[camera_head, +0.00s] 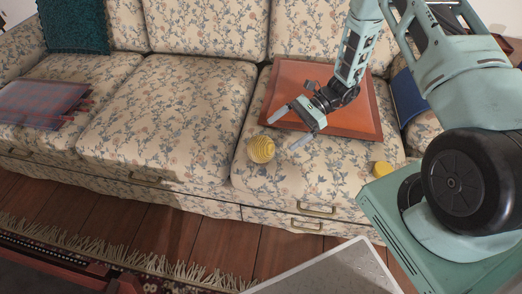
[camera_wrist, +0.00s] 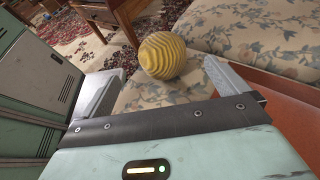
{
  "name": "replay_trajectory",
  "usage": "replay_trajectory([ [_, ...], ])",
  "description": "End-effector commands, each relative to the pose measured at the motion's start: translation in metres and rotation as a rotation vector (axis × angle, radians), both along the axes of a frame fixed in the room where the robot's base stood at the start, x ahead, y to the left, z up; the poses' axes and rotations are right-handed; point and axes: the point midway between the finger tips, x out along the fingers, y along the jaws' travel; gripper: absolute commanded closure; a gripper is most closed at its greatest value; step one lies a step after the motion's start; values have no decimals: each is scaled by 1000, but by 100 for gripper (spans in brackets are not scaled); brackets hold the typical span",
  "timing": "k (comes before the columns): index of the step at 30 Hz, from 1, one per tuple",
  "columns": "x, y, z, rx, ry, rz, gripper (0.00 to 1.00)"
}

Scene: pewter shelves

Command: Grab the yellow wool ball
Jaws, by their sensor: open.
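The yellow wool ball (camera_head: 261,149) is a round, ridged ball on the front part of the right seat cushion of a floral sofa. My gripper (camera_head: 287,127) is open and empty, just to the right of the ball in the head view, with its fingers pointing toward the sofa's front left. In the wrist view the ball (camera_wrist: 162,55) lies beyond the fingertips, between the lines of the two fingers of my gripper (camera_wrist: 160,80). I cannot tell the exact gap between the fingers and the ball.
An orange-brown flat board (camera_head: 357,131) lies on the cushion under my gripper. A small yellow round thing (camera_head: 382,169) is near the cushion's right front. A folded plaid cloth (camera_head: 42,104) and a teal pillow (camera_head: 73,27) are at left. The middle cushion (camera_head: 165,120) is clear.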

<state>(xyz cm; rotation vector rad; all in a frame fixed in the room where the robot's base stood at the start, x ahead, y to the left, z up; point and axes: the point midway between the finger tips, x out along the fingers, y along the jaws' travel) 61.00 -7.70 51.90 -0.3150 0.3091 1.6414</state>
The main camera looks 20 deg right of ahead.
Motion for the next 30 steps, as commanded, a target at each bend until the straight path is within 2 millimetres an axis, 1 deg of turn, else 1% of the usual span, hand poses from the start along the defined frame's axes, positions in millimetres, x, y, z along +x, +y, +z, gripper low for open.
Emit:
replay_trajectory([
  [1,-1,10,-6,0,2,2,1],
  [3,-2,20,-10,1,2,4,1],
  [6,-3,29,-13,1,1,2,1],
  [11,-4,37,-18,0,1,2,1],
  [17,-4,61,-35,-1,1,5,1],
  [21,-5,76,-39,0,0,1,1],
  [24,-5,79,-39,-1,0,0,1],
  [29,-5,79,-39,0,0,0,1],
  [30,-5,79,-39,0,0,0,4],
])
